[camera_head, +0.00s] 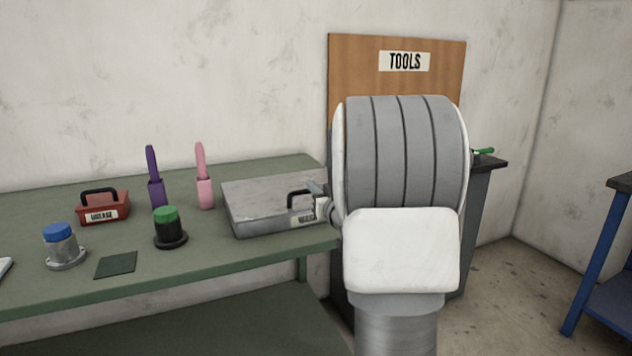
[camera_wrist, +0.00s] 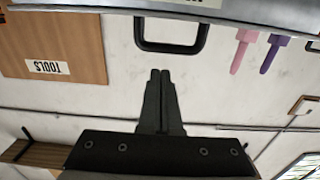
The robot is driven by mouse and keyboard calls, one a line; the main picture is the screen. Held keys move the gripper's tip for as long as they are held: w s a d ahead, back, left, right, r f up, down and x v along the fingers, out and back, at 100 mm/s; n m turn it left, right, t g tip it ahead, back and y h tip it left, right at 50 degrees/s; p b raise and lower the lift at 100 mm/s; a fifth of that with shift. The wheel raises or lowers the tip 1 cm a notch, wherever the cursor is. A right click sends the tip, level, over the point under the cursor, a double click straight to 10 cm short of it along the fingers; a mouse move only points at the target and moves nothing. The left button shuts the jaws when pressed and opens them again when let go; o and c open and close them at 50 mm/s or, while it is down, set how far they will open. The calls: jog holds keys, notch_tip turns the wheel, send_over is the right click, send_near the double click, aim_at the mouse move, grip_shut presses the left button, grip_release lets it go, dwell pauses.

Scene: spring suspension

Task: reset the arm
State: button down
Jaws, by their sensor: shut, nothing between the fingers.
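My gripper (camera_wrist: 160,76) shows in the wrist view with its two dark fingers together and nothing between them. In that view, which is upside down, the fingertips point at the black handle (camera_wrist: 171,48) of the grey case and look apart from it. In the head view my arm fills the middle right and hides most of the gripper. The grey metal case (camera_head: 262,212) lies on the green bench just left of my arm, its handle side close to a small part of my wrist.
The green bench (camera_head: 200,270) also holds a red case (camera_head: 103,208), blue-topped and green-topped cylinders (camera_head: 60,245) (camera_head: 168,228), a dark square, and purple and pink tools (camera_head: 154,180) (camera_head: 203,180). A TOOLS board (camera_head: 350,60) stands behind my arm. A blue-legged table (camera_head: 600,255) is far right.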

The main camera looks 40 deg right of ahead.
jog(key=s+f, duration=0.2)
jog(key=s+a+f, duration=0.1)
jog(key=s+f, duration=0.1)
jog(key=f, duration=0.1)
jog(key=shift+s+f, duration=0.15)
jog(key=shift+a, duration=0.1)
jog(key=shift+a+r, duration=0.25)
jog(key=s+a+r+g, duration=0.3)
jog(key=a, duration=0.4)
jog(key=s+a+r+g, duration=0.2)
jog(key=s+a+r, duration=0.1)
jog(key=a, duration=0.3)
jog(key=s+a+f+n+g+y, duration=0.1)
jog(key=s+a+f+g+y, duration=0.15)
jog(key=s+a, duration=0.65)
jog(key=s+a+f+n+g+y, duration=0.15)
jog(key=s+a+f+g, duration=0.35)
jog(key=s, duration=0.7)
notch_tip(320, 180, up, 23)
jog(key=a+p, duration=0.1)
jog(key=p, duration=2.1)
jog(key=shift+w+r+t, duration=0.2)
jog(key=shift+t, duration=0.15)
